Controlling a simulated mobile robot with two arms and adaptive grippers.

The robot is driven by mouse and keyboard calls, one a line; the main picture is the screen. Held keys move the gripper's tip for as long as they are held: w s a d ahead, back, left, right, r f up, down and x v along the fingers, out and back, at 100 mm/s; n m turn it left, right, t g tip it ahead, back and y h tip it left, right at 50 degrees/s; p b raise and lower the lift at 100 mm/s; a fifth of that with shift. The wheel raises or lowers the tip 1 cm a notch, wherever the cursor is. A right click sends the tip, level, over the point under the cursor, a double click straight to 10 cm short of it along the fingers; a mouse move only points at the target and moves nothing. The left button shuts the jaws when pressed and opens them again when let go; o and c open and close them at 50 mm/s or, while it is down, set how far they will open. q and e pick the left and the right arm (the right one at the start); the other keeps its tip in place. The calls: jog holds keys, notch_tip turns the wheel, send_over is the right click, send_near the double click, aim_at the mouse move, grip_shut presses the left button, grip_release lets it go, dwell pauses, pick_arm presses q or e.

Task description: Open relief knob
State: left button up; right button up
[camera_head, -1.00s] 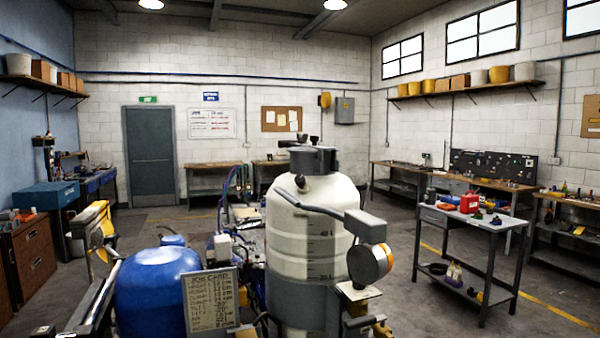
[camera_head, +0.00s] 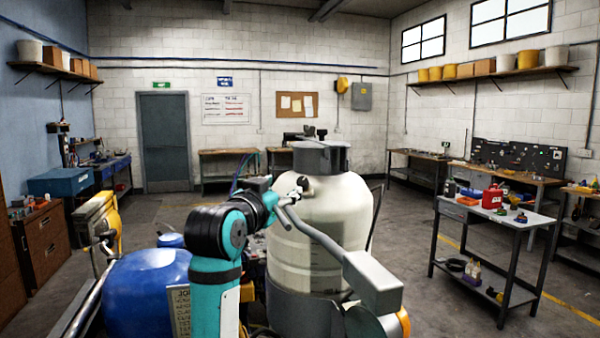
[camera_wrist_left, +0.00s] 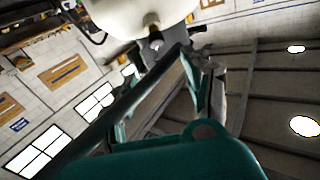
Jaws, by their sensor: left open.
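A cream tank (camera_head: 325,225) with a grey lid stands in the middle of the head view. A small dark knob (camera_head: 303,184) sticks out of its upper front; I cannot be sure it is the relief knob. My left gripper (camera_head: 288,203) is at the end of the teal and black arm, close to the tank's front, just left of and below that knob. In the left wrist view, a small fitting (camera_wrist_left: 152,20) on the tank lies beyond my open left gripper (camera_wrist_left: 162,82). Contact cannot be told. My right gripper is not in view.
A grey bar with a box-shaped end (camera_head: 372,280) crosses in front of the tank. A blue rounded tank (camera_head: 145,285) is at the lower left. A cart (camera_head: 495,217) with a red can stands right. Open floor lies between machine and cart.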

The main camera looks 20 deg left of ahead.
pick_arm(q)
jog(key=p, duration=0.2)
send_near(301, 181)
jog(key=w, duration=0.3)
jog(key=w+p, duration=0.1)
jog(key=w, duration=0.2)
jog(key=w+p, duration=0.1)
jog(key=w, duration=0.2)
jog(key=shift+d+r, duration=0.15)
jog(key=shift+r, duration=0.05)
jog(key=shift+w, duration=0.3)
jog(key=shift+w+d+f+p, duration=0.15)
jog(key=shift+w+p, duration=0.2)
jog(key=shift+w, duration=0.1)
jog(key=c, duration=0.7)
grip_shut()
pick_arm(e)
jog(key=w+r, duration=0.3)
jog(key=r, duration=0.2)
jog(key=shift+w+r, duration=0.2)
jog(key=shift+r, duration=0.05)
